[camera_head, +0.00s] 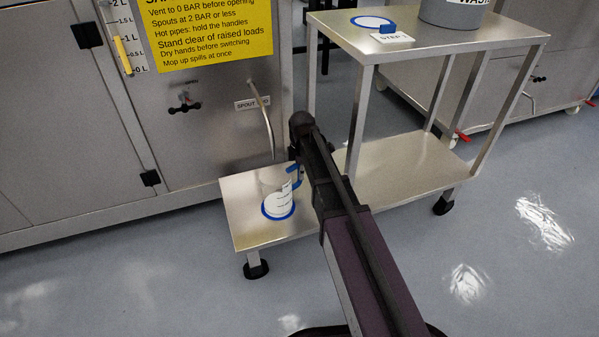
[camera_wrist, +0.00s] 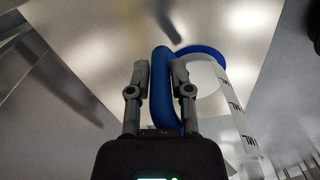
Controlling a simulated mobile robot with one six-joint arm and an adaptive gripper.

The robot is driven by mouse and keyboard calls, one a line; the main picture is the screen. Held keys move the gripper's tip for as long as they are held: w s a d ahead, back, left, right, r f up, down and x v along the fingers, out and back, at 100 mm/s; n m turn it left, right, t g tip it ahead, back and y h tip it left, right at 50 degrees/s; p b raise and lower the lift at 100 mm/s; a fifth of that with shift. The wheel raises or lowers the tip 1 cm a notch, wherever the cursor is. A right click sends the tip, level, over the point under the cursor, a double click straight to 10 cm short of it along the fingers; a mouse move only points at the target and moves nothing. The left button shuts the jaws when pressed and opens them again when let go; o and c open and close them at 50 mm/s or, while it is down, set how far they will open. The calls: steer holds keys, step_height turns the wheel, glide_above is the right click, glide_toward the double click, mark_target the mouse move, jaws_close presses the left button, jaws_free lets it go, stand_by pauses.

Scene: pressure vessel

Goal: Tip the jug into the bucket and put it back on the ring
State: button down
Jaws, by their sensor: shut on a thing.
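The clear jug (camera_head: 277,194), with dark markings, stands upright on or very close to a low metal stand (camera_head: 245,222). Blue shows around its base; I cannot tell whether this is its own foot or a ring. My gripper (camera_head: 298,170) is at the jug's blue handle (camera_head: 296,183). In the wrist view, my gripper (camera_wrist: 161,80) is shut on the upright handle (camera_wrist: 163,95), one finger on each side, with the jug body (camera_wrist: 225,110) to the right. A blue ring (camera_head: 356,20) lies on the trolley top. The grey bucket (camera_head: 452,14), marked WASTE, stands there, cut off above.
The trolley (camera_head: 500,42) has thin legs and a lower shelf (camera_head: 405,165). A small label plate (camera_head: 393,38) and a blue piece sit beside the ring. A bent spout pipe (camera_head: 262,105) hangs from the steel cabinet (camera_head: 215,110) behind the jug. Open floor lies in front.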

steer(key=shift+f+b, duration=0.75)
steer(key=shift+f, duration=0.1)
stand_by(0.7)
steer(key=shift+c, duration=2.3)
jaws_free()
steer(key=shift+r, duration=0.2)
